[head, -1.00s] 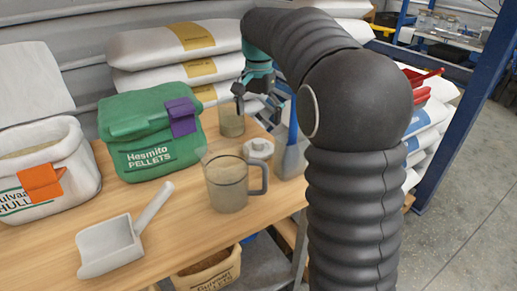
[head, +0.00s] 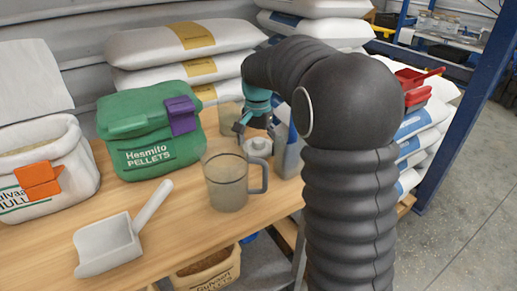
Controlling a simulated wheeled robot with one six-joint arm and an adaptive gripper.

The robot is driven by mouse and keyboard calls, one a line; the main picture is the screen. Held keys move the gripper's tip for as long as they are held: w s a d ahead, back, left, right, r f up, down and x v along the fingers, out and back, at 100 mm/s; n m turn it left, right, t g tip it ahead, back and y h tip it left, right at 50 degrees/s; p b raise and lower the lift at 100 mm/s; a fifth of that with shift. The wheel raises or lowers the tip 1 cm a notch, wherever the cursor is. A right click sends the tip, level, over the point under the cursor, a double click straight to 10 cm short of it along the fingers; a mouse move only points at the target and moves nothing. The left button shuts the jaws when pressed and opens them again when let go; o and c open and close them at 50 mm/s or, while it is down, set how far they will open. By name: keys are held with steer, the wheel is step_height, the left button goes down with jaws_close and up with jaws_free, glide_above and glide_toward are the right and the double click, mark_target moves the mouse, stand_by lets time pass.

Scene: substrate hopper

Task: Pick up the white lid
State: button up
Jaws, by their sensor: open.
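The white lid (head: 258,147) is a round, pale disc with a raised knob. It lies on the wooden table, behind the handle of a clear measuring jug. My gripper (head: 254,134) is teal and dark, open, and pointing down just above the lid. Its fingers partly overlap the lid's far side in the head view. I cannot tell whether they touch it. My arm hides part of the space to the right of the lid.
The clear jug (head: 227,183) stands close in front of the lid. A clear container (head: 229,117) stands behind, and a grey-blue bottle-like object (head: 289,155) stands to the right. A green pellet bag (head: 150,137), a white scoop (head: 109,246) and the table's front edge are nearby.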

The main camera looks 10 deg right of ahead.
steer(key=c, duration=0.5)
steer(key=shift+o, duration=0.2)
steer(key=shift+r, duration=0.15)
